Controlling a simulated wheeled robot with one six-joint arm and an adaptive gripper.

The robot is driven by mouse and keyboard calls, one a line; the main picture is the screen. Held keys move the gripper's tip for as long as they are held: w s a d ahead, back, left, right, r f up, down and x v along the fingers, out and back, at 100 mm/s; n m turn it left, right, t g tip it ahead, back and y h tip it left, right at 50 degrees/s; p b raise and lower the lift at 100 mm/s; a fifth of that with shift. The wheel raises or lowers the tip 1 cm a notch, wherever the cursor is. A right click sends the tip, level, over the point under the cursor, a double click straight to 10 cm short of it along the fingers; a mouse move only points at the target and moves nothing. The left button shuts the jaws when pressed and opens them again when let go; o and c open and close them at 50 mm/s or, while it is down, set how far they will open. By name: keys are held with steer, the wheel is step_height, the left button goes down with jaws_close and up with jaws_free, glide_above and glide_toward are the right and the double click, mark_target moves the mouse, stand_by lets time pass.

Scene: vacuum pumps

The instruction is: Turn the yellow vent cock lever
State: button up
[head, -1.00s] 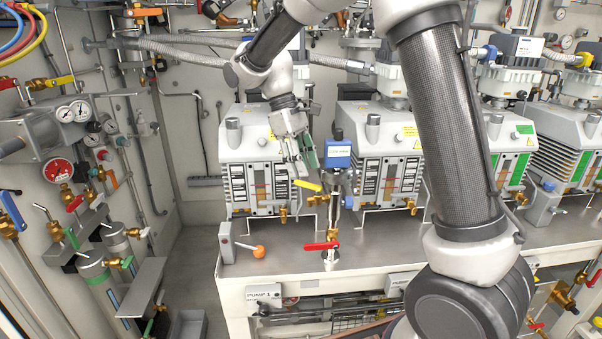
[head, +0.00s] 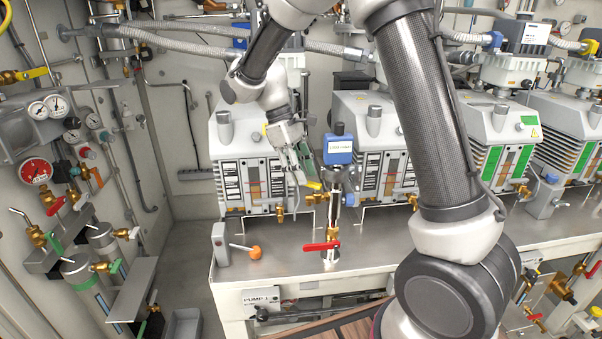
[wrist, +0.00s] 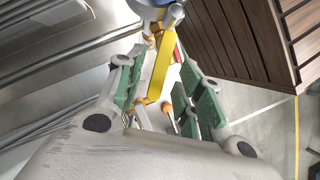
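The yellow vent cock lever (head: 314,185) sits on a brass fitting beside the upright valve with the blue labelled box (head: 338,150), in front of the pumps. My gripper (head: 299,178) is just left of the lever in the head view, pointing down, and hides part of it. In the wrist view the yellow lever (wrist: 161,75) runs lengthwise between the two green-padded fingers of my gripper (wrist: 155,70). The fingers are apart, with visible gaps on both sides of the lever. I cannot tell whether either pad touches it.
A red lever (head: 321,246) stands below on the grey bench (head: 385,242). An orange-knobbed lever (head: 256,253) is at the bench's left end. The left pump (head: 236,160) is close behind my gripper. Gauges and valves crowd the left wall; the floor between (head: 192,258) is clear.

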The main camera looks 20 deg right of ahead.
steer(key=shift+f, duration=0.25)
steer(key=shift+c, duration=0.2)
jaws_close()
steer(key=shift+d, duration=0.1)
steer(key=shift+w+d+m+g+y, duration=0.2)
steer(key=shift+d+m+y, duration=0.25)
steer(key=shift+m, duration=0.8)
steer(key=shift+w+d+m+g+y, duration=0.15)
steer(key=shift+d+m+y, duration=0.3)
steer(key=shift+m, duration=0.85)
steer(key=shift+w+d+m+g+y, duration=0.2)
steer(key=shift+d+m+y, duration=0.25)
steer(key=shift+m, duration=0.8)
